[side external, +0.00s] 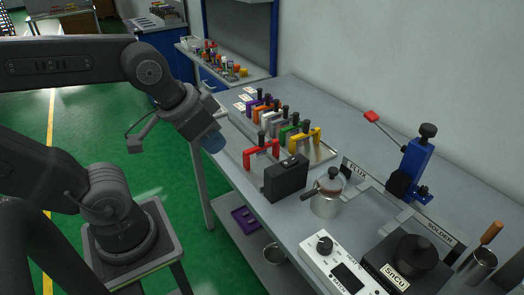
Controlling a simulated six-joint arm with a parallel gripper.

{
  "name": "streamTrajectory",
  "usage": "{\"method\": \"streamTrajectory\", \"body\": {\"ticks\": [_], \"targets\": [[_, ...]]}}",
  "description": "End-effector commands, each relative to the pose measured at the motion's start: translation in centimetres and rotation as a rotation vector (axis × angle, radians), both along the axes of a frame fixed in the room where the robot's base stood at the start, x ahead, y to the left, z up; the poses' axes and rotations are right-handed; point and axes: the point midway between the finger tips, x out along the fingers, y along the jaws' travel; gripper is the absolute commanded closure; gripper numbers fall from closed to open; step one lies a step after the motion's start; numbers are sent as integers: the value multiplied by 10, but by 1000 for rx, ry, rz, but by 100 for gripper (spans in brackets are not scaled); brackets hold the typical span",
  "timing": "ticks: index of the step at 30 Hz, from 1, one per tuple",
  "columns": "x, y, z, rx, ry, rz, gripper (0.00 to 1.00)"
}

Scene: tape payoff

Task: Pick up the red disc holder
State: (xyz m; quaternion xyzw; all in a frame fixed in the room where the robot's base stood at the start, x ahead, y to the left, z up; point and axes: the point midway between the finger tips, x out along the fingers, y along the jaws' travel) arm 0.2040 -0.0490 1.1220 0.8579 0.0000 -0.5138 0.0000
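The red disc holder (262,151) stands on the grey bench, at the near end of a group of coloured holders. It is a red bracket with a black knob on top. A black case-like block stands just in front of it and may cover its lower right part. My gripper (213,143) hangs to the left of the red holder, above the bench's left edge, apart from it. Its end looks bluish and its fingers cannot be made out. I see nothing held in it.
Yellow (304,138), green (289,133), orange (267,109) and purple (258,103) holders stand close behind. The black block (286,178), a metal pot (326,196) and a blue clamp stand (412,168) are to the right. Green floor lies left of the bench.

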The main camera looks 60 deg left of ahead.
Motion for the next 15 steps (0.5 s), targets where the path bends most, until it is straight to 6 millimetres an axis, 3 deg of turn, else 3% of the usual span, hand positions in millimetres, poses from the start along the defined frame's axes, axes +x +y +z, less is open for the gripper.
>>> {"method": "streamTrajectory", "body": {"ticks": [12, 15], "targets": [[0, 0, 0, 0, 0, 0, 46], [0, 0, 0, 0, 0, 0, 46]]}}
